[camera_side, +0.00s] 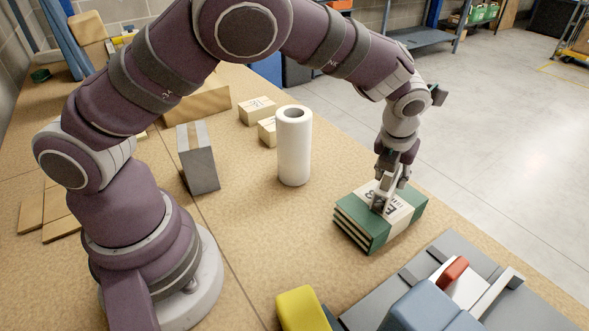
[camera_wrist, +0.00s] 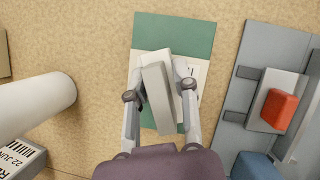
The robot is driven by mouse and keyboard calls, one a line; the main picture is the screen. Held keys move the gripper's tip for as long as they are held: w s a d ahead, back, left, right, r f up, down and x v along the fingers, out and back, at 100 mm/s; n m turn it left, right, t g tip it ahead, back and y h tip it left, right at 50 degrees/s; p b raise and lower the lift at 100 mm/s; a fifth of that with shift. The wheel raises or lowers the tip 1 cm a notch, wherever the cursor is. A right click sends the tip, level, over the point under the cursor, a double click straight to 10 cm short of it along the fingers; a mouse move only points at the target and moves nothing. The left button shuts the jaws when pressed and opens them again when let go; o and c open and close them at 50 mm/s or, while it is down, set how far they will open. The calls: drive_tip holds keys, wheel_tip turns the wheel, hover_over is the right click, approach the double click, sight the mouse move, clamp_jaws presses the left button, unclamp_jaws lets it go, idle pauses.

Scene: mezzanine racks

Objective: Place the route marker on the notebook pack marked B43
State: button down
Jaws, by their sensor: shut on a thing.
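The notebook pack (camera_side: 358,221) is a stack of green books with a pale printed label, lying flat on the table at centre right. It also shows in the wrist view (camera_wrist: 173,33). The label is partly covered by my gripper and I cannot read its full code. My gripper (camera_side: 383,198) points down over the pack. In the wrist view my gripper (camera_wrist: 159,78) is shut on a grey block (camera_wrist: 157,97), taken as the route marker, which sits over the pack. In the side view the fingers mostly hide it; whether it touches the pack I cannot tell.
A white roll (camera_side: 294,147) stands upright left of the pack. A grey fixture (camera_side: 455,252) with a red block (camera_side: 453,270) lies to the right, with blue (camera_side: 425,308) and yellow (camera_side: 302,309) items in front. A grey box (camera_side: 198,160) and wooden blocks (camera_side: 257,110) stand farther back.

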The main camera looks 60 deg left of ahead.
sight(382, 195)
drive_tip(key=shift+f, duration=0.15)
drive_tip(key=c, duration=0.9)
unclamp_jaws()
drive_tip(key=v, duration=1.2)
drive_tip(key=shift+s+a+r+n+t+h, duration=0.35)
drive_tip(key=shift+s+a+n, duration=1.8)
drive_tip(key=shift+n, duration=3.1)
drive_tip(key=shift+s+a+r+n+t+h, duration=0.1)
drive_tip(key=shift+s+a+r+n+h, duration=0.3)
drive_tip(key=shift+s+a+n, duration=2.3)
drive_tip(key=shift+s+a+r+n+t+h, duration=0.35)
drive_tip(key=shift+s+n, duration=2.3)
drive_tip(key=shift+n, duration=5.1)
